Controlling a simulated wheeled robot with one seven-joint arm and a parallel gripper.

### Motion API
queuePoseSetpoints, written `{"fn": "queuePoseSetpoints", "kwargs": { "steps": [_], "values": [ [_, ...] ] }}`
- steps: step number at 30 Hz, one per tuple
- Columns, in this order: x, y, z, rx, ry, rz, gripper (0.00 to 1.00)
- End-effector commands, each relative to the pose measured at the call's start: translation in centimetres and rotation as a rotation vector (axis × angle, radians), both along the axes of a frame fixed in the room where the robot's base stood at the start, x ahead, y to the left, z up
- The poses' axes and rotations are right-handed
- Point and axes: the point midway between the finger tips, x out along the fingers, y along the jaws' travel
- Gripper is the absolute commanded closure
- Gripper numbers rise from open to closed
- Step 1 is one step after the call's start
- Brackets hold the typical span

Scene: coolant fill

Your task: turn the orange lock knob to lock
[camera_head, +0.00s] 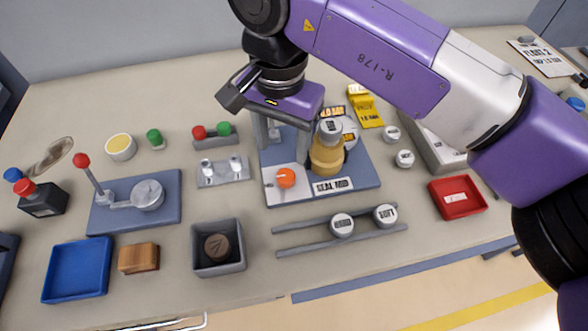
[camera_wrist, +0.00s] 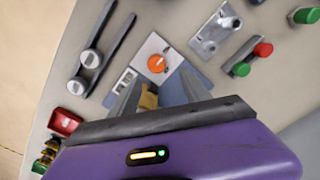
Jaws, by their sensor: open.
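The orange lock knob (camera_head: 285,178) sits on a white plate (camera_head: 290,192) at the front left corner of the blue-grey fixture base (camera_head: 368,170). In the wrist view the knob (camera_wrist: 157,64) shows as a round orange cap with a pale mark, beyond the fingertips. My gripper (camera_head: 285,150) is open above the fixture, behind the knob in the head view and apart from it. In the wrist view my gripper (camera_wrist: 160,95) has its fingers spread, with part of the tan bottle (camera_wrist: 149,98) visible between them. The tan bottle (camera_head: 327,155) stands on the base, right of the knob.
A label reading "SEAL MID" (camera_head: 332,186) lies right of the knob. Two rails with white round caps (camera_head: 341,225) lie in front. A grey bracket (camera_head: 223,172) and red and green buttons (camera_head: 212,132) stand left. A grey bin (camera_head: 218,262) sits front left.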

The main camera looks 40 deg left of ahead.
Motion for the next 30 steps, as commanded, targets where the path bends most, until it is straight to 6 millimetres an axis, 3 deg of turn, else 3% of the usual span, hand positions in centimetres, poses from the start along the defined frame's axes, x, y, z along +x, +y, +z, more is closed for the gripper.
{"fn": "queuePoseSetpoints", "kwargs": {
  "steps": [7,21,30],
  "values": [
    [-0.1,-0.5,-1.0,-0.02,0.003,0.073,0.44],
    [-0.2,-0.5,-7.2,-0.019,0.004,0.071,0.44],
    [-0.2,-0.5,-7.8,-0.017,0.002,0.071,0.44]
  ]
}}
